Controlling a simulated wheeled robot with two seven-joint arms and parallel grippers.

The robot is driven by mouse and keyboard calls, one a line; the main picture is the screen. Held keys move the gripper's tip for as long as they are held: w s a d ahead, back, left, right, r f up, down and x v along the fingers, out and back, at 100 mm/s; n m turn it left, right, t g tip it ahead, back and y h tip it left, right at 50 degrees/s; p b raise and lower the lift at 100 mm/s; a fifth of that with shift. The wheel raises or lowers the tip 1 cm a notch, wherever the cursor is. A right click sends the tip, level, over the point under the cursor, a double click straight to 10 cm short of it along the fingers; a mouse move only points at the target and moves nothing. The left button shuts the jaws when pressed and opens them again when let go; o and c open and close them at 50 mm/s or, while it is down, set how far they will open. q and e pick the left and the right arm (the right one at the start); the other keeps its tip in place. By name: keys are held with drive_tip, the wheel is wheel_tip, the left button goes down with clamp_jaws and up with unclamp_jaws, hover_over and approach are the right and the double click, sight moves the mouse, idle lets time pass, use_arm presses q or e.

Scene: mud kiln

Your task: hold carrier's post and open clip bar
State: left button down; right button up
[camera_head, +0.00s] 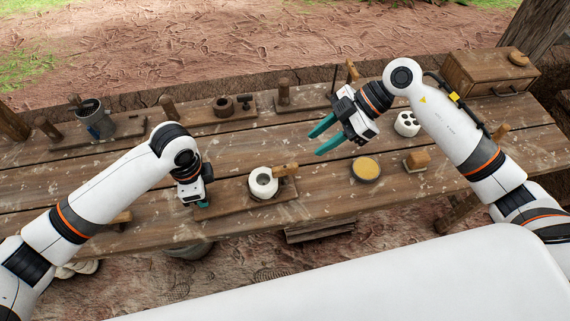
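A wooden board (228,213), which looks like the carrier, lies near the table's front edge. A white round pot (263,183) with a dark hole sits on it, and a wooden bar (285,171) lies at the pot's right side. My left gripper (202,204) points down at the board's left end. Its fingers are mostly hidden by its own body, so I cannot tell whether a post is between them. My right gripper (320,137) is open and empty, above the table behind and right of the pot, its teal fingers pointing left.
A yellow-filled round dish (366,169), a small wooden block (418,160) and a white holed cylinder (407,123) stand at right. A wooden drawer box (490,72) is at the far right. Boards with a grey cup (95,122) and brown ring (223,106) line the back.

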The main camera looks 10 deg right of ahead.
sight(286, 166)
drive_tip(key=x, duration=1.1)
drive_tip(key=shift+a+f, duration=0.2)
drive_tip(key=shift+a, duration=0.05)
drive_tip(key=shift+c, duration=0.4)
clamp_jaws()
